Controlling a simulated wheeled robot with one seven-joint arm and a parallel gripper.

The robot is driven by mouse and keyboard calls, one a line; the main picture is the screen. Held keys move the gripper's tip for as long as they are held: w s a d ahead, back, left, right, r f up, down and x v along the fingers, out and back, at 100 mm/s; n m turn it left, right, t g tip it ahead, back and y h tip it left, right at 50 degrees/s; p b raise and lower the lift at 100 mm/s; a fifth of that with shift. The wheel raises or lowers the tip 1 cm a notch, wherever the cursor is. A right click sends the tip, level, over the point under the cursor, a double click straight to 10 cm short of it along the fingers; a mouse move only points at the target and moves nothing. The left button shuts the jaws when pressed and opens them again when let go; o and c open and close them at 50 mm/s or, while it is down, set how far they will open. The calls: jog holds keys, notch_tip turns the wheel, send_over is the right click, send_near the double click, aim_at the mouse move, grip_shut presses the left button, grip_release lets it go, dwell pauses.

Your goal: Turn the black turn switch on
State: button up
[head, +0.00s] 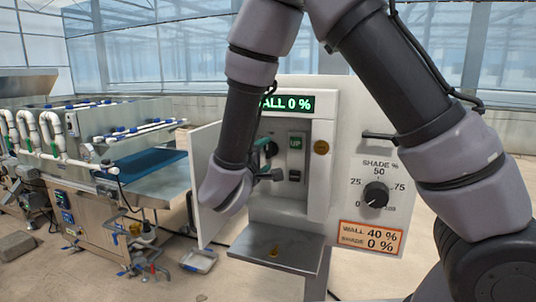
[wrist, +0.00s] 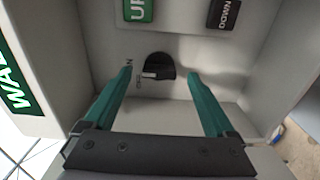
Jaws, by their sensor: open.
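The black turn switch (wrist: 158,66) is a small round knob with a light pointer mark, set on the pale panel inside the box. Small lettering stands beside it, only partly readable. My gripper (wrist: 160,73) is open, with one teal finger on each side of the switch. I cannot tell whether the fingers touch it. In the head view my gripper (head: 274,162) reaches into the open box, and the switch is hidden there.
The green UP button (wrist: 138,10) and black DOWN button (wrist: 224,13) sit close beyond the switch. The box door (head: 206,170) stands open at left. A shade dial (head: 376,195), an orange label (head: 371,238) and a metal shelf (head: 262,236) are nearby.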

jog(key=v, duration=0.8)
jog(key=shift+s, duration=0.1)
